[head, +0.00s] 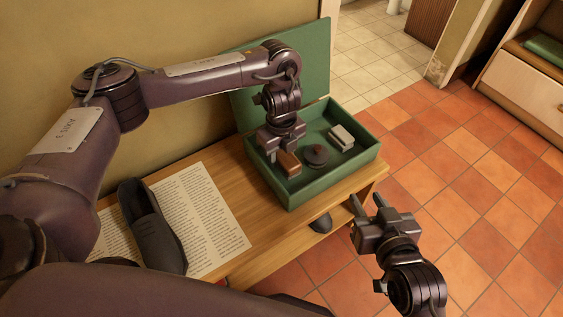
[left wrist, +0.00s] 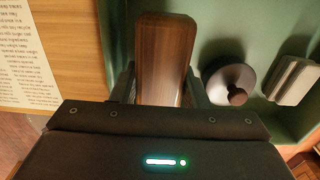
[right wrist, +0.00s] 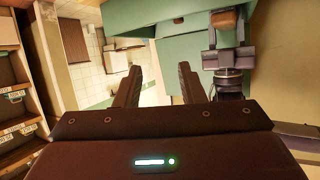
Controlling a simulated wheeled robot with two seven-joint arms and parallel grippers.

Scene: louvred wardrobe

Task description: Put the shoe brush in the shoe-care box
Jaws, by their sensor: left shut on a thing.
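The shoe brush (head: 289,163) is a brown wooden block; its back also shows in the left wrist view (left wrist: 162,60). My left gripper (head: 281,150) is shut on it, with one finger on each side. Gripper and brush are within the left end of the open green shoe-care box (head: 330,181). I cannot tell whether the brush touches the box floor; its underside is hidden. My right gripper (head: 367,202) is open and empty, in front of the box and to its right, beyond the bench edge.
The box also holds a round dark tin with a knob (head: 315,155) and a pale block (head: 341,137). Its green lid (head: 290,60) stands open behind. A dark shoe (head: 152,225) lies on printed paper (head: 212,215) on the wooden bench (head: 262,243). Tiled floor lies right.

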